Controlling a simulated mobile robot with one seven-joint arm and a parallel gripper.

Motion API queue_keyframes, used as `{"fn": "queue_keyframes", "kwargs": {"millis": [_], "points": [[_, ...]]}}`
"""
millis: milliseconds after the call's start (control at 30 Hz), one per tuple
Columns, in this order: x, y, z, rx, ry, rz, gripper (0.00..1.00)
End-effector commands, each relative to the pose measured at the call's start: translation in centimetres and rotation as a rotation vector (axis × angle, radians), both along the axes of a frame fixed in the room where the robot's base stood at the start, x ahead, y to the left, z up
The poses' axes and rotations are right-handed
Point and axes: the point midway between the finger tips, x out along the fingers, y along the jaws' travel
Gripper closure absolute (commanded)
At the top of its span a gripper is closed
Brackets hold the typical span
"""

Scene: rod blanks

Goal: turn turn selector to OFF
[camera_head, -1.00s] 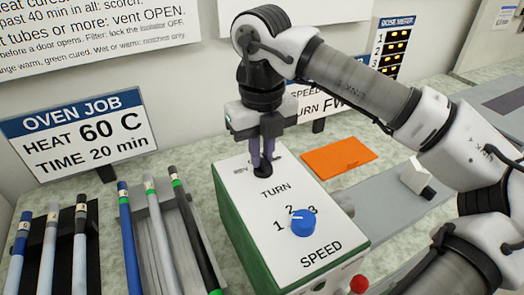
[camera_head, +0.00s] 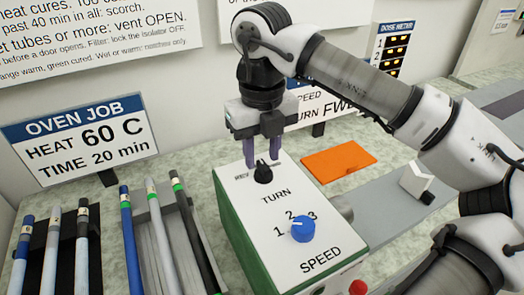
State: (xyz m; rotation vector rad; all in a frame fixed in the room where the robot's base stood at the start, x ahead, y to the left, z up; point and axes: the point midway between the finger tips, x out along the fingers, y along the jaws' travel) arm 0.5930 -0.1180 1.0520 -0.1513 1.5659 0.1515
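The turn selector (camera_head: 263,174) is a small black knob on the white top of the green-sided box (camera_head: 283,215), behind the printed word TURN. The letters REV show to the left of the knob. The other position labels are hidden or too small to read, and I cannot tell exactly where its pointer stands. My gripper (camera_head: 262,158) hangs just above and behind the knob. Its two purple fingers are apart, one on each side of the knob in the picture, with nothing held between them.
A blue speed knob (camera_head: 302,229) with marks 1, 2 and 3 sits nearer on the same box, with a red button (camera_head: 358,287) at its front. Several rods lie in racks to the left. An orange sheet (camera_head: 338,162) lies to the right. Signs stand behind.

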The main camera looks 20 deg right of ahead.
Motion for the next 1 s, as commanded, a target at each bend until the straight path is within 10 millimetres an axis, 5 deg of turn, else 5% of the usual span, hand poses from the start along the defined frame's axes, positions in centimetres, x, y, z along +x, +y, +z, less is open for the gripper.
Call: {"fn": "queue_keyframes", "kwargs": {"millis": [500,1000], "points": [[0.0,0.0,10.8,-0.001,-0.002,0.001,0.65],[0.0,0.0,12.2,0.0,-0.001,0.0,0.65]]}}
